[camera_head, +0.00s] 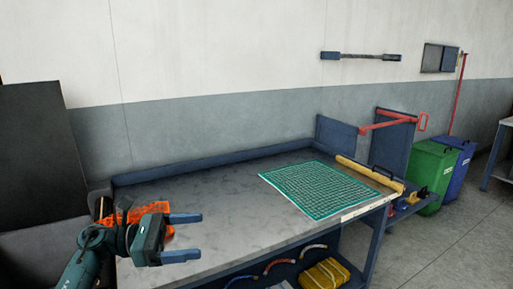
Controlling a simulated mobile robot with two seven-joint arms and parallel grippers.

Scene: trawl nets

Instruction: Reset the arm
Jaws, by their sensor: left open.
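My left gripper (190,237) comes in from the lower left on its teal arm. Its two blue-grey fingers are apart and point to the right, with nothing between them. It is over the left part of the grey workbench (232,222). My right gripper does not show.
A green net sheet (318,188) lies flat on the right part of the bench, beside a yellow roll (370,173). A yellow case (324,275) sits on the lower shelf. A green bin (430,175) and blue bin (460,165) stand right. The bench middle is clear.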

